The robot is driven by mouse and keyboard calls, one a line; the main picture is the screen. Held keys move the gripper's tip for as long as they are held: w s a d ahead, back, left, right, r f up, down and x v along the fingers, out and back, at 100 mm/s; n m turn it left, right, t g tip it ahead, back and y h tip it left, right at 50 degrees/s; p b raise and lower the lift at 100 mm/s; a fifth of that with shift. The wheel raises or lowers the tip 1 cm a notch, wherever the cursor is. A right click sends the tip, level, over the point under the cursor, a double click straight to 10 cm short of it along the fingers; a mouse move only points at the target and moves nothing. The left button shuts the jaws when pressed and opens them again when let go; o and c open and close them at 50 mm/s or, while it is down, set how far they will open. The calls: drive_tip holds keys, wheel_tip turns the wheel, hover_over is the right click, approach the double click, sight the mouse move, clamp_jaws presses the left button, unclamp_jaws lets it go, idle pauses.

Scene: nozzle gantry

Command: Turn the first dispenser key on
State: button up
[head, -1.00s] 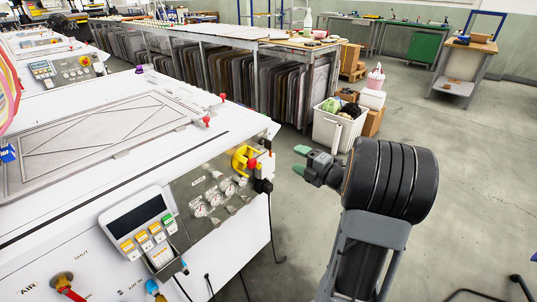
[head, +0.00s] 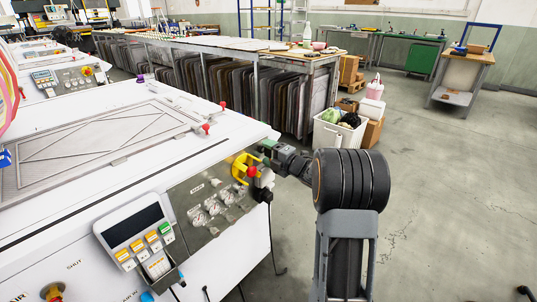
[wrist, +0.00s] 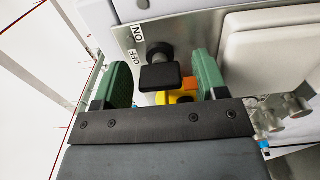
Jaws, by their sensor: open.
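The dispenser key (wrist: 160,74) is a black knob on a grey metal plate, with ON and OFF labels beside it, in the wrist view. Its flat black grip shows between the green fingers of my gripper (wrist: 161,88). The fingers are apart, one on each side of the key, with visible gaps, so they do not appear to grip it. In the head view my gripper (head: 267,150) is at the near right corner of the white machine, beside the yellow guard. The key is not clearly visible there.
A yellow guard with a red button (head: 246,168) sits close to my gripper. A panel of gauges (head: 212,205) and a keypad unit (head: 140,232) are to its left. A white bin (head: 338,133) stands behind my arm.

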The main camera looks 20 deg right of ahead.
drive_tip(key=shift+w, duration=0.1)
drive_tip(key=c, duration=0.9)
drive_tip(key=shift+m, duration=0.4)
drive_tip(key=m+p, duration=0.2)
drive_tip(key=m, duration=0.1)
drive_tip(key=shift+r+m, duration=0.1)
drive_tip(key=shift+m, duration=0.3)
drive_tip(key=m+p, duration=0.3)
drive_tip(key=m, duration=0.1)
drive_tip(key=shift+m, duration=0.3)
drive_tip(key=m+p, duration=0.3)
drive_tip(key=m, duration=0.1)
drive_tip(key=m+p, duration=0.2)
drive_tip(key=m, duration=0.2)
drive_tip(key=shift+m, duration=0.3)
drive_tip(key=shift+p, duration=0.35)
